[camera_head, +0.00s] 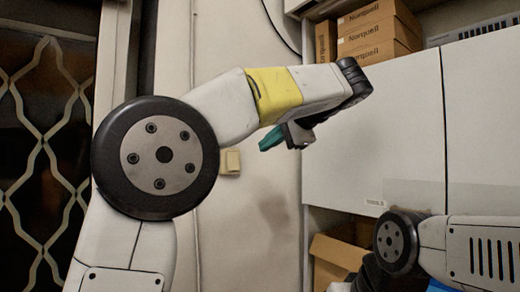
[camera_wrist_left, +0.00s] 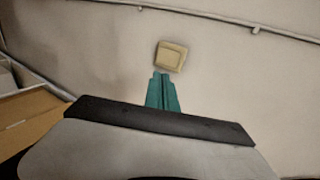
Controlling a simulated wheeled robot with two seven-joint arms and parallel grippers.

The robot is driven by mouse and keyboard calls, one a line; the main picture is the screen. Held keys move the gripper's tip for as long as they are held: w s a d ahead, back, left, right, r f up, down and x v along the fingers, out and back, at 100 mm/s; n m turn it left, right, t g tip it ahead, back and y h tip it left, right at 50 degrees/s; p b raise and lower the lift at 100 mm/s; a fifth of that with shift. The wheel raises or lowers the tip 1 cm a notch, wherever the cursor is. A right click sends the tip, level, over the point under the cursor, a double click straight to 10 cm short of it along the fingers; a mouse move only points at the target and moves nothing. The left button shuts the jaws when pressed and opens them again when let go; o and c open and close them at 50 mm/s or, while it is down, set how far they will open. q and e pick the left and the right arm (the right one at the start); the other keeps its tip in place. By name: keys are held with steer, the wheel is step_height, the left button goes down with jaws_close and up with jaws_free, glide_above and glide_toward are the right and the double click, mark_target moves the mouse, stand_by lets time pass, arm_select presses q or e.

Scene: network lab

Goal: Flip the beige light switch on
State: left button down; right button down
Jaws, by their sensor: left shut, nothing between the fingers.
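The beige light switch (camera_head: 231,162) is a small square plate on the pale wall in the head view, just right of my left arm's round joint. In the left wrist view the switch (camera_wrist_left: 172,56) sits just beyond the teal fingertips. My left gripper (camera_head: 272,138) has teal fingers, shut and empty, pointing toward the wall. It also shows in the left wrist view (camera_wrist_left: 162,92), with its tips just below the switch plate; I cannot tell whether they touch it. The rocker's position is too small to tell. My right arm is at lower right; its fingers are not seen.
A white cabinet (camera_head: 375,140) stands to the right of the wall, with cardboard boxes (camera_head: 375,32) on the shelf above. An open carton (camera_head: 338,255) sits low beneath it. A dark patterned door (camera_head: 45,150) is at the left. A conduit (camera_wrist_left: 205,14) runs along the wall.

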stand_by(0.3)
arm_select(q)
steer(key=shift+s+d+f, duration=0.1)
steer(key=shift+s+f, duration=0.15)
steer(key=shift+f, duration=0.4)
steer(key=shift+w, duration=0.1)
glide_toward(234, 169)
steer(key=x, duration=0.5)
steer(key=shift+w+f, duration=0.1)
steer(key=shift+f, duration=0.15)
steer(key=shift+w+a, duration=0.4)
steer(key=shift+w, duration=0.05)
